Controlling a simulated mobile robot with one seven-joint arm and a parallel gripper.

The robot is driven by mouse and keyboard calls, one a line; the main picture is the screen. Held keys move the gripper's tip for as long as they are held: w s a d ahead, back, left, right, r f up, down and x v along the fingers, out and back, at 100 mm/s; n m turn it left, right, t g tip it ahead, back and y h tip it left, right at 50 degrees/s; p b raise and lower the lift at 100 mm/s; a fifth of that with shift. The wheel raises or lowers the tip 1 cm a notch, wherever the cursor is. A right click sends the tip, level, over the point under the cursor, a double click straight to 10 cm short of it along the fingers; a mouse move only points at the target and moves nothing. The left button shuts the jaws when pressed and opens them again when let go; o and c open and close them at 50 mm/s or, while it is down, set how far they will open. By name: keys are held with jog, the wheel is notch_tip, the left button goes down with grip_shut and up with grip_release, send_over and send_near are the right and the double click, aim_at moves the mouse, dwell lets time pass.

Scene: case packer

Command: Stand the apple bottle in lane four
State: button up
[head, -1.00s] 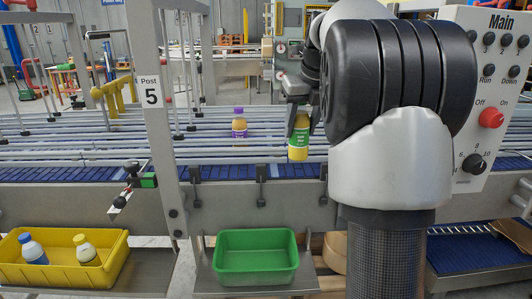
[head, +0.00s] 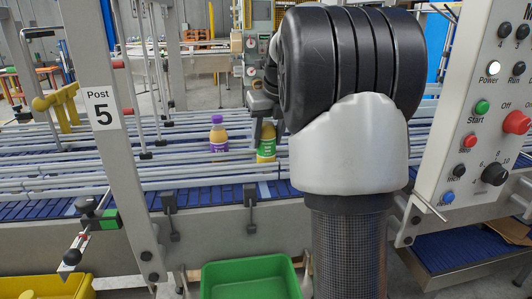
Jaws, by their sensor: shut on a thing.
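A yellow bottle with a green label (head: 266,150) hangs upright in my gripper (head: 265,124), over the near part of the railed conveyor (head: 190,208). The label is too small to read, but it is likely the apple bottle. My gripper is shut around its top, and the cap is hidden. I cannot tell whether its base touches the belt. A bottle with a purple cap and label (head: 218,136) stands upright just left of it, apart from it, between the rails. My arm hides the lanes to the right.
Metal guide rails run across the blue belts. The Post 5 upright (head: 103,108) stands at left. A control panel (head: 480,120) with buttons stands at right. A green bin (head: 250,278) and the edge of a yellow bin (head: 45,287) sit below the front edge.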

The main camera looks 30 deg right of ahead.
aim_at(267, 149)
jog(key=shift+w+f, duration=0.1)
jog(key=shift+f, duration=1.8)
jog(key=o, duration=1.3)
jog(key=shift+f, duration=0.1)
jog(key=shift+c, duration=0.2)
